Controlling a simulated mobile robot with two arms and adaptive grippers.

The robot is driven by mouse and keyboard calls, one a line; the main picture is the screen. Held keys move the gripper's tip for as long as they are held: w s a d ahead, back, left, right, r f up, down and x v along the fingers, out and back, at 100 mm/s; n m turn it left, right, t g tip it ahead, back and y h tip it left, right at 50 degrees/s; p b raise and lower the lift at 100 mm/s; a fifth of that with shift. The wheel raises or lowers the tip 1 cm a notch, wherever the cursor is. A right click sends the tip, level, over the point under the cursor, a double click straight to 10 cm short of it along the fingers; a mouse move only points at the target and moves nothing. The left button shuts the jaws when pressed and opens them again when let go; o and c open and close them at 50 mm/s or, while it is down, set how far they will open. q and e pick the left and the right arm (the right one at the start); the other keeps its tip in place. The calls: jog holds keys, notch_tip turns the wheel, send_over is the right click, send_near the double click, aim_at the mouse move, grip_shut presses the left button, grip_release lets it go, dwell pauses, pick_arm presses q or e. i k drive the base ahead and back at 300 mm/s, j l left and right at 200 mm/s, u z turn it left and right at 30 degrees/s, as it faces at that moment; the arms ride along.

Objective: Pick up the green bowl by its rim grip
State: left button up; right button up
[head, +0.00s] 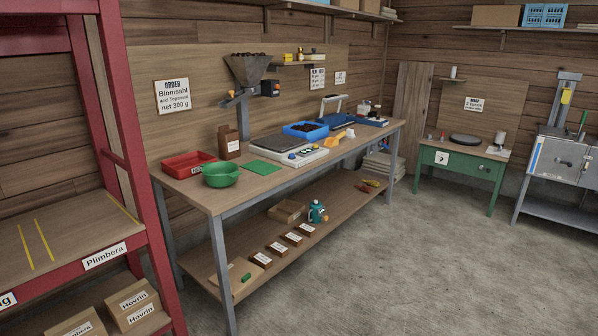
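The green bowl (220,174) stands upright on the wooden workbench (225,200), near its left end and close to the front edge. A small tab at its right rim may be the rim grip, but it is too small to tell. Its inside is only partly visible. Neither of my grippers shows in the head view.
A red tray (188,165) is just behind and left of the bowl. A green mat (261,167) and a scale (291,152) are to its right, a brown bag (229,142) behind. The red rack (126,140) rises at the left. The floor (400,260) in front is clear.

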aim_at(221, 176)
jog(key=i+l+z, duration=0.25)
jog(key=i, duration=0.55)
jog(key=i+j+z, duration=0.25)
jog(key=i, duration=0.5)
jog(key=i+l, duration=0.05)
jog(key=l, duration=0.05)
